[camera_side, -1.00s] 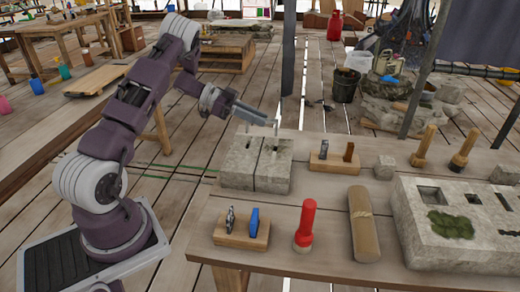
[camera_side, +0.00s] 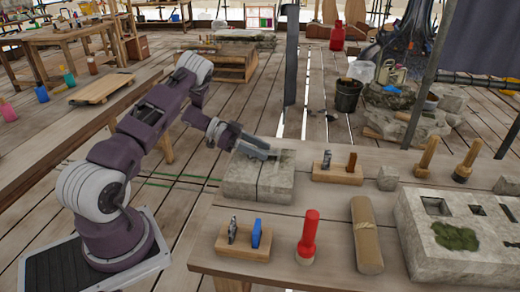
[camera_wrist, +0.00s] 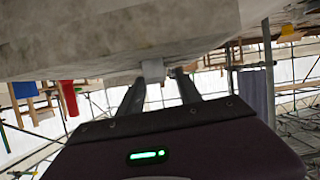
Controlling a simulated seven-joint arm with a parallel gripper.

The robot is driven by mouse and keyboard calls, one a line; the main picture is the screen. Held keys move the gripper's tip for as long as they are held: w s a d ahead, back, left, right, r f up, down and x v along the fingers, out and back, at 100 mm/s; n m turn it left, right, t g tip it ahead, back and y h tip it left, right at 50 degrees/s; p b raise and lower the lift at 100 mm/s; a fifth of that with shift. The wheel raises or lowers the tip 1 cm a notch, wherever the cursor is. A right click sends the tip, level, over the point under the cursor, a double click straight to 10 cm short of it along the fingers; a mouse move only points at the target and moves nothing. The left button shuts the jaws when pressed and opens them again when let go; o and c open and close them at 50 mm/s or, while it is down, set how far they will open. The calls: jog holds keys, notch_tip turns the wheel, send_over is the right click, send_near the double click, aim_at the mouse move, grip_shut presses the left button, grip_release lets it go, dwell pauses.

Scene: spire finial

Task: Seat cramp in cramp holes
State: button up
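The grey stone block (camera_side: 243,184) with the cramp holes stands at the table's left end, split by a dark seam. My gripper (camera_side: 273,153) is low over its top, and the arm and fingers hide most of the holes. In the wrist view the two fingers of my gripper (camera_wrist: 160,75) stand apart, their tips close to the pale stone (camera_wrist: 120,35). A small light grey piece, apparently the cramp (camera_wrist: 153,68), shows between the tips against the stone. I cannot tell whether both fingers touch it, or whether its legs are in the holes.
Right of the block is a wooden holder (camera_side: 338,175) with two upright pieces. In front are another holder (camera_side: 243,242), a red-handled tool (camera_side: 308,238) and a wrapped roll (camera_side: 366,235). A large socketed stone (camera_side: 450,265) fills the right side.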

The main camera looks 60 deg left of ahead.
jog(key=shift+r, duration=0.1)
jog(key=v, duration=1.2)
jog(key=w+r+n+t+y, duration=0.1)
jog(key=w+r+t+y, duration=0.5)
jog(key=w+r, duration=0.75)
notch_tip(320, 180, up, 14)
jog(key=d+n+y, duration=0.3)
jog(key=n+y, duration=0.2)
jog(key=y, duration=0.2)
jog(key=s+d+r+n+g+y, duration=0.2)
jog(key=s+d+n+g, duration=0.2)
jog(key=s+d, duration=0.75)
jog(key=s+d+f+g+h, duration=0.1)
jog(key=s+d+f+g, duration=0.1)
jog(key=s+d, duration=0.3)
jog(key=s+d+f+m+g+h, duration=0.1)
jog(key=s+d+f, duration=0.4)
jog(key=s, duration=0.6)
jog(key=s+d+f+g+h, duration=0.2)
jog(key=s+d, duration=0.3)
jog(key=s, duration=0.3)
jog(key=shift+d+f+g+h, duration=0.4)
jog(key=shift+f+h, duration=0.2)
jog(key=shift+f, duration=0.15)
